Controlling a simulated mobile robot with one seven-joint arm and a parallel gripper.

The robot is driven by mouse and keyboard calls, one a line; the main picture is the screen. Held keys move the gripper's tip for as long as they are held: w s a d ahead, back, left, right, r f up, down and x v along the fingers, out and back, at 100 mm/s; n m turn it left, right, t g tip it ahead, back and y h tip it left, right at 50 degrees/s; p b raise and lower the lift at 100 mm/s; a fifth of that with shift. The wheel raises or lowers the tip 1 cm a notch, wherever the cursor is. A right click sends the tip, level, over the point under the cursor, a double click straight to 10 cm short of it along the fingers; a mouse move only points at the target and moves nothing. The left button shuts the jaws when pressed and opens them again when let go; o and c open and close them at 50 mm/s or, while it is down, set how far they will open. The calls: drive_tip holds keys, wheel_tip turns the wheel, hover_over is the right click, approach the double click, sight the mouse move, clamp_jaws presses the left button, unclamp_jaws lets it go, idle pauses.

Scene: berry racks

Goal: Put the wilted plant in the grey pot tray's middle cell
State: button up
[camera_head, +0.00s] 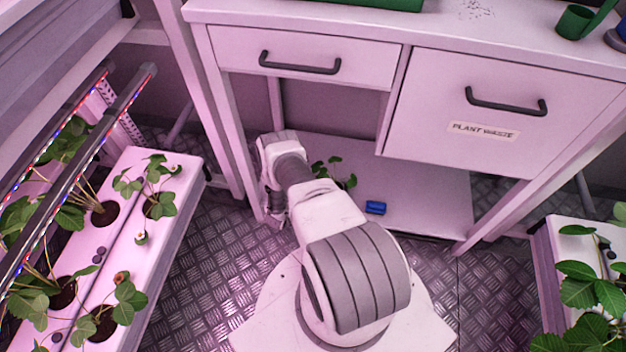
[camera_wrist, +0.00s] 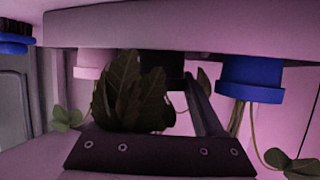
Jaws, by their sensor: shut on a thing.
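The wilted plant (camera_wrist: 130,98) shows drooping olive-brown leaves in the wrist view, which looks upside down. My gripper (camera_wrist: 172,78) is shut on it; the leaves hide the left finger and much of the pot. A blue pot (camera_wrist: 250,78) with thin stems is on the right, and a pale pot (camera_wrist: 88,72) is partly hidden on the left. The pots meet a thick pale slab (camera_wrist: 190,30); I cannot tell whether it is the grey tray. In the head view my arm hides the gripper, and green leaves (camera_head: 335,175) show behind it.
A small blue object (camera_head: 375,208) lies on the low shelf (camera_head: 430,200) under the bench. The "PLANT WASTE" drawer (camera_head: 490,105) and another drawer (camera_head: 300,58) overhang it. Planted racks stand at left (camera_head: 150,180) and right (camera_head: 560,235).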

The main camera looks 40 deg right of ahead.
drive_tip(key=shift+f, duration=0.1)
drive_tip(key=o, duration=1.1)
drive_tip(key=shift+o, duration=0.2)
